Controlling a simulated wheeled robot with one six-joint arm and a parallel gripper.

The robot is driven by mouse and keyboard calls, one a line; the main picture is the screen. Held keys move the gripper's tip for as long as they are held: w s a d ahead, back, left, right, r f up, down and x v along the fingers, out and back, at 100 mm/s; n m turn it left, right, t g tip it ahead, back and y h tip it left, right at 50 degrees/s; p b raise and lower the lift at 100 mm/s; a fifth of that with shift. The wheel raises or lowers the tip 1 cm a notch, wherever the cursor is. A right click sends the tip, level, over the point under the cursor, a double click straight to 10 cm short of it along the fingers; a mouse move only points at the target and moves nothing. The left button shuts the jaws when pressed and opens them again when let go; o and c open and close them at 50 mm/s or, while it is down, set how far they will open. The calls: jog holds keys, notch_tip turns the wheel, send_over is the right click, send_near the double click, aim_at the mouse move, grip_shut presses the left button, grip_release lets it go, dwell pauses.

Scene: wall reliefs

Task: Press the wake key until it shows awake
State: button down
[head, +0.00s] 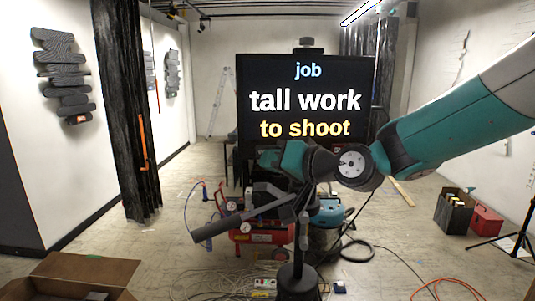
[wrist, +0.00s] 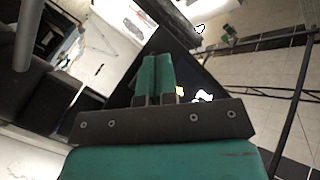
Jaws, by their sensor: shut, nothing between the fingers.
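A large black screen (head: 305,88) stands in the middle of the head view. It reads "job" in blue, "tall work" in white and "to shoot" in yellow. My gripper (wrist: 154,60) shows in the wrist view with its teal fingers together and nothing between them. In the head view my gripper (head: 268,158) is in front of the screen's lower left edge; I cannot tell whether it touches the screen. The dark screen (wrist: 205,80) lies behind the fingers in the wrist view, with bits of lettering. I cannot make out a wake key in either view.
A red compressor (head: 262,234) and hoses are on the floor below the screen. An open cardboard box (head: 75,272) is at the front left. A black curtain (head: 125,110) hangs at left. A dark crate (head: 453,212) and a red box (head: 487,220) stand at right.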

jog(key=shift+s+d+b, duration=0.15)
jog(key=shift+s+b, duration=0.35)
jog(key=shift+s, duration=0.75)
jog(key=shift+s+d+b, duration=0.1)
jog(key=shift+s+b, duration=0.35)
jog(key=shift+s, duration=0.75)
jog(key=s+d+f+n+g+h+b, duration=0.1)
jog(key=s+d+f+g+h, duration=0.2)
jog(key=s, duration=0.5)
jog(key=s+d+f+n+g+h+b, duration=0.1)
jog(key=s+d+f+g, duration=0.3)
jog(key=s, duration=0.5)
jog(key=s+d+f+n+g+h+b, duration=0.2)
jog(key=s+d+f+g+h+b, duration=0.1)
jog(key=s+d+f, duration=0.4)
jog(key=shift+s+d+f+h, duration=0.2)
jog(key=shift+s+f+h, duration=0.65)
jog(key=shift+s, duration=0.2)
